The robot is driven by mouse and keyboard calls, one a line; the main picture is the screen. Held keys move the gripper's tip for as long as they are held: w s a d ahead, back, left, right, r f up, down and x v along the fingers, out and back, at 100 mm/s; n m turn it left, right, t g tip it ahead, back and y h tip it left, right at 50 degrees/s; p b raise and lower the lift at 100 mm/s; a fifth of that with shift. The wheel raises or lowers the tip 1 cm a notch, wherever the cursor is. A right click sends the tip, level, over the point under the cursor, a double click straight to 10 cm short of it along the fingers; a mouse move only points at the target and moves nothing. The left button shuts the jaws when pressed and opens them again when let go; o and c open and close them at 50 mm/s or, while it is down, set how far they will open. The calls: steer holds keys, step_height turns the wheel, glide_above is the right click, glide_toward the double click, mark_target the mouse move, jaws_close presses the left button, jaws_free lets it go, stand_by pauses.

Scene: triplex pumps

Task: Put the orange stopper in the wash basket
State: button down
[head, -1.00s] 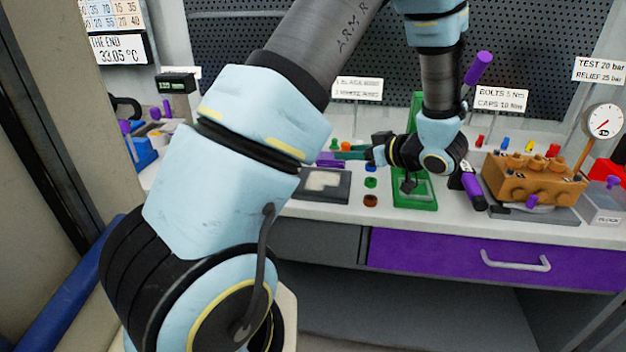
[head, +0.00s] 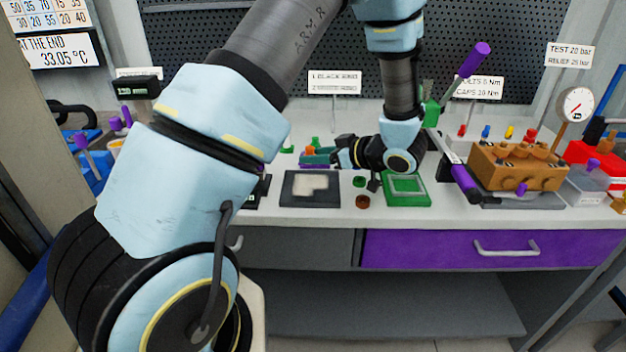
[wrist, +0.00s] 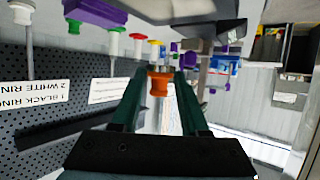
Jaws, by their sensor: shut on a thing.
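The orange stopper (wrist: 158,83) sits between the two dark green fingers of my gripper (wrist: 160,76) in the wrist view, and the fingers are shut on it. In the head view my gripper (head: 314,157) points left, low over the back of the bench, with the stopper (head: 309,150) small at its tips. I cannot make out a wash basket for certain. A blue container (head: 92,168) at the far left of the bench holds purple-handled items. My upper arm hides part of the bench beside it.
A dark tray (head: 287,200) lies just in front of my gripper. A green fixture (head: 425,200) and an orange pump block (head: 540,178) stand to the right. Green and brown rings lie between tray and fixture. A purple drawer (head: 430,249) is under the bench edge.

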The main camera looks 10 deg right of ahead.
mark_target(316, 187)
steer(key=shift+f+p, duration=1)
steer(key=shift+f, duration=2.4)
steer(key=shift+f, duration=0.25)
steer(key=shift+c, duration=2.1)
jaws_free()
